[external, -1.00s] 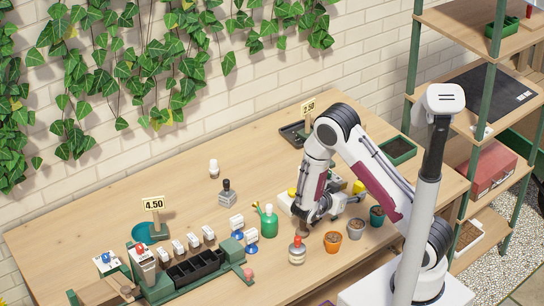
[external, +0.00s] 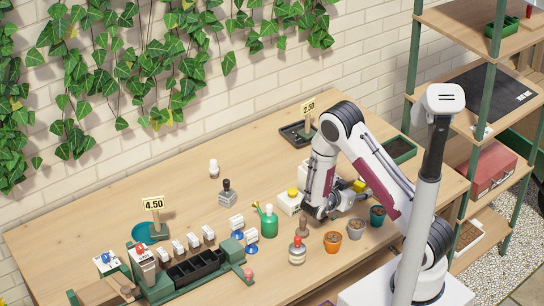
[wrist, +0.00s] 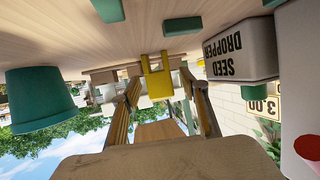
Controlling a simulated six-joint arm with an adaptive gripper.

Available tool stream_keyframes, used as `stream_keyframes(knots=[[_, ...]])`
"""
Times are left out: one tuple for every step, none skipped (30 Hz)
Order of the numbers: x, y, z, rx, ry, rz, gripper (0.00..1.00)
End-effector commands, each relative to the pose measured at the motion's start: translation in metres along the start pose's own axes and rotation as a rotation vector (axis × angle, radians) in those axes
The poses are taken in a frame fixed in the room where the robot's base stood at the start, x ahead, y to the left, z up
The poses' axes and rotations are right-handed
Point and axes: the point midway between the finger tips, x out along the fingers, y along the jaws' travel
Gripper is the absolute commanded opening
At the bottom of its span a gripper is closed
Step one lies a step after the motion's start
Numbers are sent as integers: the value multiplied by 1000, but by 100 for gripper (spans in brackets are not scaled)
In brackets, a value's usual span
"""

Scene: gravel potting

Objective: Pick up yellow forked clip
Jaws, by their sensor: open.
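The yellow forked clip (wrist: 157,82) shows in the wrist view, its two prongs toward the top of the picture. My gripper (wrist: 161,88) is open, with one finger to each side of the clip in the picture. I cannot tell whether the clip is fully between the fingertips or just beyond them; no finger visibly touches it. In the external view my gripper (external: 345,205) is low over the bench, turned to the right. A yellow piece (external: 360,186) beside it is probably the clip, partly hidden by my arm.
The wrist view, upside down, shows a grey "SEED DROPPER" box (wrist: 240,52) at right and a green pot (wrist: 42,97) at left. Orange (external: 333,241), grey (external: 356,229) and teal (external: 377,216) pots stand near my gripper. A red-capped bottle (external: 297,252) and green watering can (external: 269,222) stand left.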

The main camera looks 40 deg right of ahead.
Motion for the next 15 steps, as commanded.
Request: stream_keyframes(knots=[[0,0,0,0,0,0,44],[0,0,0,0,0,0,44],[0,0,0,0,0,0,44],[0,0,0,0,0,0,44],[0,0,0,0,0,0,44],[0,0,0,0,0,0,44],[0,0,0,0,0,0,44],[0,0,0,0,0,0,44],[0,0,0,0,0,0,44],[0,0,0,0,0,0,44],[0,0,0,0,0,0,39],[0,0,0,0,0,0,29],[0,0,0,0,0,0,21],[0,0,0,0,0,0,13],[0,0,0,0,0,0,6]])
